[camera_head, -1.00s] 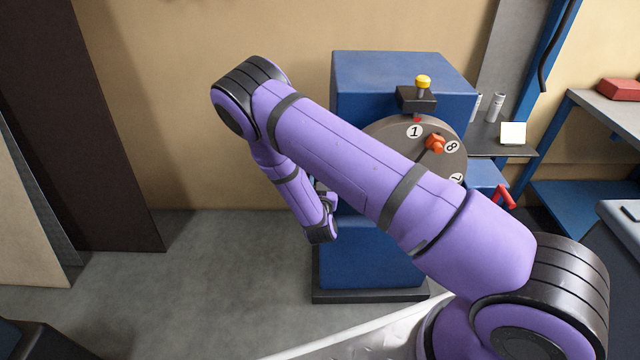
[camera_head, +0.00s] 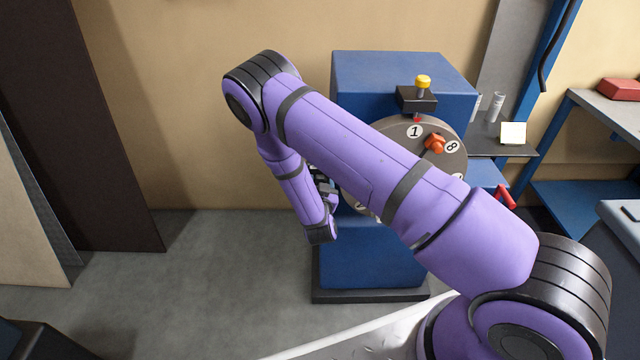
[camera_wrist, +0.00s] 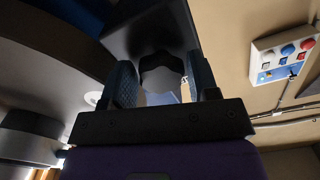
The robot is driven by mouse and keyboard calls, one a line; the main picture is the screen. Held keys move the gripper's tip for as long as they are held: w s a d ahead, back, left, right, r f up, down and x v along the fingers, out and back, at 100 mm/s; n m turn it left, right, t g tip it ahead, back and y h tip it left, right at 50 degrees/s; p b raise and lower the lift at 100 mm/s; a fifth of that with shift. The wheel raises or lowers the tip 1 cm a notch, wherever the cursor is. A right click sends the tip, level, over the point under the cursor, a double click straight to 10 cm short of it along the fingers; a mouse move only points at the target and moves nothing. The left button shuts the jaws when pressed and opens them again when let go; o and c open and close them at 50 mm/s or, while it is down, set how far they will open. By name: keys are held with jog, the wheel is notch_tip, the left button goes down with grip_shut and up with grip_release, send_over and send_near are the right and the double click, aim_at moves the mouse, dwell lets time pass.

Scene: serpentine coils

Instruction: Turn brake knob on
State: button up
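My gripper (camera_wrist: 160,88) shows in the wrist view with its two fingers apart. A dark, lobed knob (camera_wrist: 161,72) lies between the fingers, below a black block (camera_wrist: 150,28); small gaps seem to remain, and I cannot tell whether the fingers touch it. In the head view my gripper (camera_head: 322,187) is partly hidden behind my forearm, close to the left side of the blue machine (camera_head: 385,75). No brake knob can be made out there, as my arm covers that side.
The machine's front has a numbered round dial (camera_head: 455,162) with an orange knob (camera_head: 434,143) and a yellow-topped plunger (camera_head: 423,83). A wall control box (camera_wrist: 285,52) with coloured buttons is at the right in the wrist view. The floor to the left is clear.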

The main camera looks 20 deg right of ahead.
jog(key=shift+o, duration=1)
jog(key=v, duration=1)
jog(key=shift+s, duration=0.4)
jog(key=shift+a, duration=0.1)
jog(key=w+r+m+g+y, duration=0.2)
jog(key=w+r+g, duration=0.4)
jog(key=r, duration=0.7)
notch_tip(320, 180, up, 16)
jog(key=s+n+g+y, duration=0.1)
jog(key=s+n+y, duration=0.1)
jog(key=y, duration=0.2)
jog(key=s+d+r+n+g+y, duration=0.15)
jog(key=s+d+r+n, duration=0.25)
jog(key=s+r, duration=0.9)
jog(key=s+d+r+n+g+h, duration=0.1)
jog(key=s+d+r, duration=0.1)
jog(key=s, duration=0.7)
jog(key=s+d+r+n+g+h, duration=0.1)
jog(key=s+d+r+g, duration=0.1)
jog(key=s, duration=0.7)
jog(key=shift+s+d+r+n, duration=0.35)
jog(key=shift+d+r+n, duration=0.1)
jog(key=shift+d, duration=0.55)
